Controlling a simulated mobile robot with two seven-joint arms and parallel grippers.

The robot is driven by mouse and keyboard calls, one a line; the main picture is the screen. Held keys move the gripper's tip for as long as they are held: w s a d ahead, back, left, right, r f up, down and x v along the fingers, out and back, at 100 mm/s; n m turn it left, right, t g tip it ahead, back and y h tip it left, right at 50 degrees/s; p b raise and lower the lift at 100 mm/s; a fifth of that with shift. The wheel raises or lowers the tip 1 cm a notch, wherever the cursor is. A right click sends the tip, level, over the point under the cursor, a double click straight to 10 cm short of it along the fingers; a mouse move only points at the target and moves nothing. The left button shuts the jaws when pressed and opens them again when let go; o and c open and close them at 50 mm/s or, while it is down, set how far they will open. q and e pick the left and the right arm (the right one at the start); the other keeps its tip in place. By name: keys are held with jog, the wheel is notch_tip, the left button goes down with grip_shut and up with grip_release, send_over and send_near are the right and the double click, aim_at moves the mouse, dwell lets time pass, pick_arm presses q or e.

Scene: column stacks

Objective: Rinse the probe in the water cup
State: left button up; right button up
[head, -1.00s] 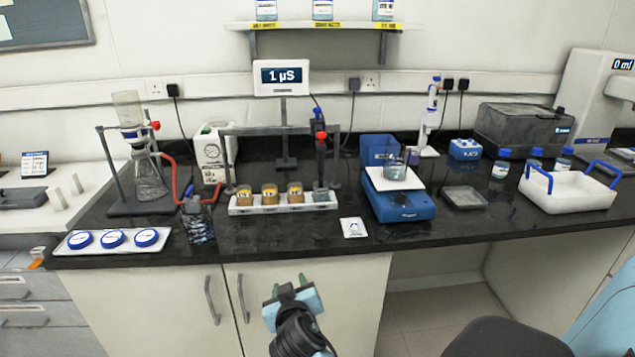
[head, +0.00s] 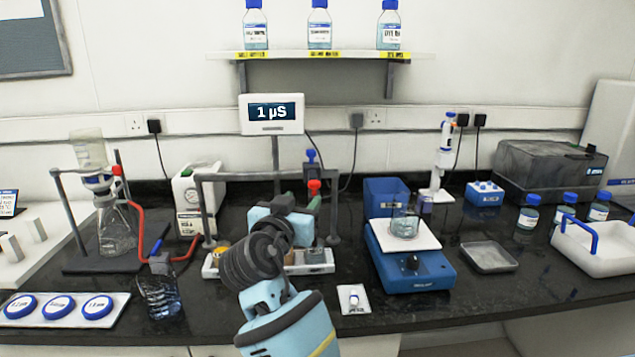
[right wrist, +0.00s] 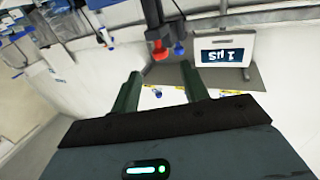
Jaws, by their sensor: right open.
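The red-topped probe (head: 314,187) hangs upright at the grey frame over the white cup rack (head: 210,271); its lower part is hidden behind my right gripper (head: 301,198). My right gripper is open and empty, raised in front of the frame. In the right wrist view, the probe's red top (right wrist: 158,48) shows just beyond the gap between the fingertips (right wrist: 159,76), apart from them. A greyish cup (head: 319,256) stands at the rack's right end; I cannot read a label on it. My arm hides most of the other cups. My left gripper is not in view.
The meter (head: 272,114) reads 1 µS behind the frame. A blue stirrer (head: 411,268) with a glass beaker (head: 404,224) stands to the right. A flask stand (head: 105,265) is at left.

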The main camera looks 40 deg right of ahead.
aim_at(312, 186)
jog(key=x, duration=0.4)
jog(key=p+x, duration=0.1)
jog(key=x, duration=0.1)
jog(key=shift+r, duration=0.3)
jog(key=shift+x, duration=0.8)
jog(key=shift+f, duration=0.1)
jog(key=shift+c, duration=0.2)
grip_shut()
